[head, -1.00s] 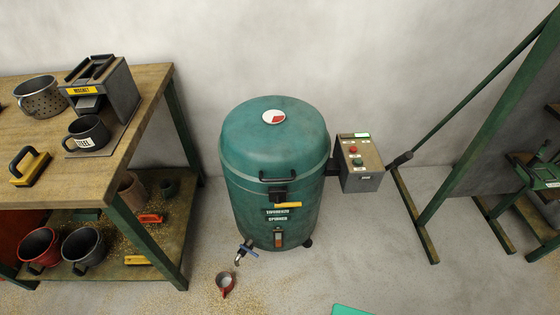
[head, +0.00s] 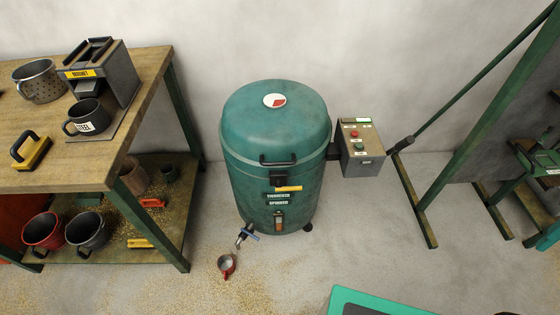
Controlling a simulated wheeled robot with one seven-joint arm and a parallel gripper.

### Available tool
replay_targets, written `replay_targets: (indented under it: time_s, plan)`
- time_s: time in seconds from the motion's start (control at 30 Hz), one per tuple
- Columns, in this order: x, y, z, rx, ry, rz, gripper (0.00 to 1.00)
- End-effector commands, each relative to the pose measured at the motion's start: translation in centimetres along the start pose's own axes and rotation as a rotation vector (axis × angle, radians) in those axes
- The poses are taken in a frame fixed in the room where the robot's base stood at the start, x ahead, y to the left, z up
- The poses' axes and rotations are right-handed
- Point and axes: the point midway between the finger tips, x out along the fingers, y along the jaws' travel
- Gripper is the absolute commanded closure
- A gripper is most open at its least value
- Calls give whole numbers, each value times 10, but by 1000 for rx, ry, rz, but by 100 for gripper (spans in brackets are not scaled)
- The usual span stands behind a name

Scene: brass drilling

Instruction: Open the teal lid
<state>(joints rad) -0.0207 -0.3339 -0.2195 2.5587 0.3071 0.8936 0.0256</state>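The teal lid (head: 272,118) is a domed cover on top of the teal spinner drum (head: 250,195). It sits down on the drum, closed. A round white and red disc (head: 274,100) is on its top. A black bar handle (head: 279,162) is at its front rim. Below the handle is a dark latch (head: 283,181) with a yellow lever (head: 288,189). My gripper is not clearly seen; a teal and black part at the bottom edge may be part of my body.
A wooden workbench (head: 62,178) with mugs, a colander and a grey machine stands at left. A control box (head: 360,150) is at the drum's right. A blue-handled tap (head: 247,234) juts out above a red cup (head: 227,265) on the floor.

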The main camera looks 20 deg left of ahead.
Motion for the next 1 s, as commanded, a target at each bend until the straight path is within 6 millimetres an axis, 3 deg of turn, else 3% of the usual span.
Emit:
replay_targets:
  time_s: [0.37, 0.6, 0.8, 1.0]
  plan:
    - [40, -68, -61, -225, 128, 230, 71]
    - [57, -124, -89, -399, 275, 370, 71]
    - [66, -182, -101, -567, 430, 471, 71]
    - [71, -249, -100, -756, 614, 553, 71]
